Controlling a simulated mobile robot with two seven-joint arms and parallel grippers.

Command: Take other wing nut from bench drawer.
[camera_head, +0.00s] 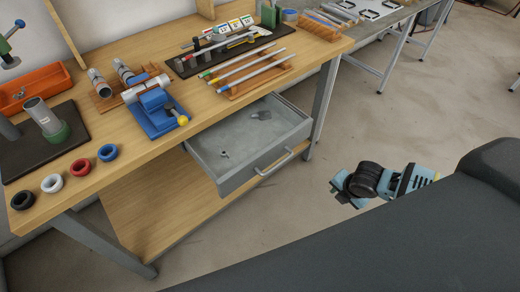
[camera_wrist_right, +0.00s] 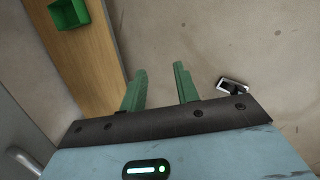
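The grey bench drawer (camera_head: 214,171) is pulled open under the wooden bench. A small wing nut (camera_head: 225,154) lies on the drawer floor near its left front. A flat grey piece (camera_head: 262,114) lies towards the back; it is too small to identify surely. My right gripper (camera_head: 338,191) is to the right of the drawer, apart from it, above the floor. In the right wrist view its green fingers (camera_wrist_right: 160,72) are apart with nothing between them. My left gripper is not in view.
The drawer handle (camera_head: 273,164) sticks out in front. A bench leg (camera_head: 322,95) stands just right of the drawer. The bench top holds coloured rings, a blue clamp (camera_head: 160,112) and a rod rack (camera_head: 236,92). A green bin (camera_wrist_right: 68,14) shows in the wrist view. Open floor lies to the right.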

